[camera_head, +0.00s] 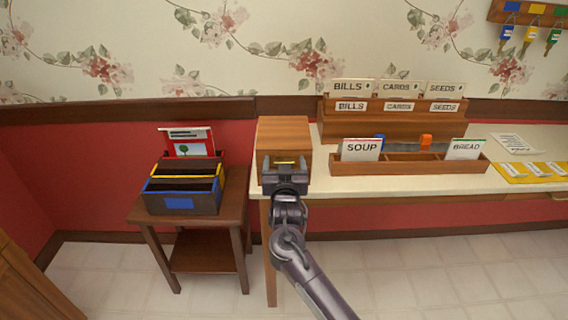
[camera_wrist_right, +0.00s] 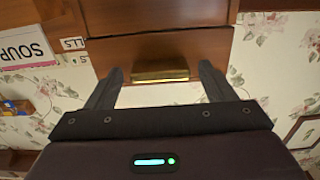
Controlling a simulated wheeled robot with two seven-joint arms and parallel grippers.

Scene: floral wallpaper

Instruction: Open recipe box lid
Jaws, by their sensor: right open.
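The wooden recipe box (camera_head: 284,133) stands at the left end of the long table, with its lid shut. A brass tab (camera_wrist_right: 160,72) shows on its front in the right wrist view. My right gripper (camera_head: 286,172) is in front of the box, at the height of the tab. Its two fingers are apart, one on each side of the tab in the right wrist view, with nothing held between them. In the head view the gripper hides the lower front of the box. My left gripper is not in view.
A card tray (camera_head: 408,168) with SOUP and BREAD cards stands right of the box, before a labelled wooden organizer (camera_head: 395,128). A small side table (camera_head: 238,185) at left holds a dark file box (camera_head: 180,201). Keys hang from a rack (camera_head: 530,12) at upper right.

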